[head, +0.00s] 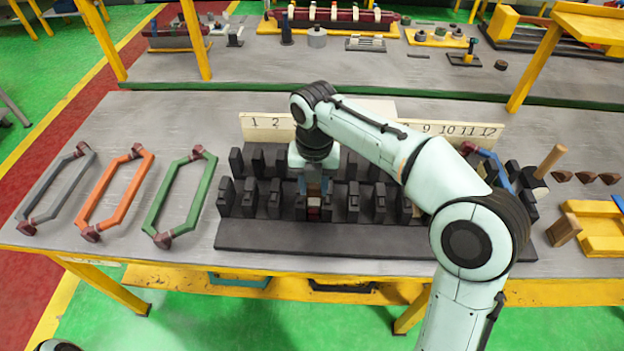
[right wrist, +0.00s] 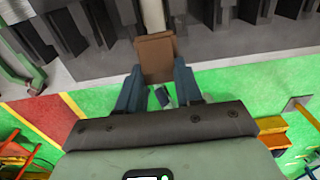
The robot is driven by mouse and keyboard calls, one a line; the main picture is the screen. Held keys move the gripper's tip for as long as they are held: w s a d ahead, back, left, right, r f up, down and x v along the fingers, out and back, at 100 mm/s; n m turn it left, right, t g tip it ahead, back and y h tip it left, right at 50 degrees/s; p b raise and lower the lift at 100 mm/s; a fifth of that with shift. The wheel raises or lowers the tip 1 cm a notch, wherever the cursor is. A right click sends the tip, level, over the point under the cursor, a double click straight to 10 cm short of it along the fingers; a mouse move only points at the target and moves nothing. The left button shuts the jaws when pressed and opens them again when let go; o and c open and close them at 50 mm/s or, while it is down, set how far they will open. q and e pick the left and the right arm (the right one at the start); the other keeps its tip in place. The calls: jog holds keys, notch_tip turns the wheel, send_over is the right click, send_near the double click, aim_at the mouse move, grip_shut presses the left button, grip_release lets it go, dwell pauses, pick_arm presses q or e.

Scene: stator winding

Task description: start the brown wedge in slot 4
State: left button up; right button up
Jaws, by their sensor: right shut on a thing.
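The black stator block (head: 290,236) lies on the table with two rows of upright teeth. A board behind it (head: 262,121) carries slot numbers; my right arm hides the middle ones, including 4. My right gripper (head: 313,192) points down over the front row, left of the block's middle, roughly in line with slot 4. In the right wrist view my right gripper (right wrist: 158,84) is shut on the brown wedge (right wrist: 155,55), which sits between its blue fingers and extends towards the dark teeth. Whether the wedge's tip is inside a slot cannot be told. My left gripper is out of view.
Grey (head: 50,190), orange (head: 112,195) and green (head: 180,196) coils lie left of the block. A blue coil (head: 497,168) sits at its right end. Several dark brown wedges (head: 587,177), a wooden block (head: 563,230) and a yellow tray (head: 592,250) are farther right.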

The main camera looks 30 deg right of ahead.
aim_at(313, 196)
jog(key=shift+w+f+b, duration=0.1)
jog(key=shift+f+b, duration=1.7)
jog(key=shift+f, duration=0.4)
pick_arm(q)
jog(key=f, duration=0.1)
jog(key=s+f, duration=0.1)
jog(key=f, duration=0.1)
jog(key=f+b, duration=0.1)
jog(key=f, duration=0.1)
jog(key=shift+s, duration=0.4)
pick_arm(e)
jog(key=shift+f, duration=0.9)
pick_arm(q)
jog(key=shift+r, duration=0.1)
pick_arm(e)
jog(key=shift+f, duration=0.15)
pick_arm(q)
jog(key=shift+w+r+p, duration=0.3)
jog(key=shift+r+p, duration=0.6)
jog(key=shift+p, duration=0.15)
pick_arm(e)
jog(key=shift+w+d, duration=0.45)
jog(key=shift+w, duration=0.25)
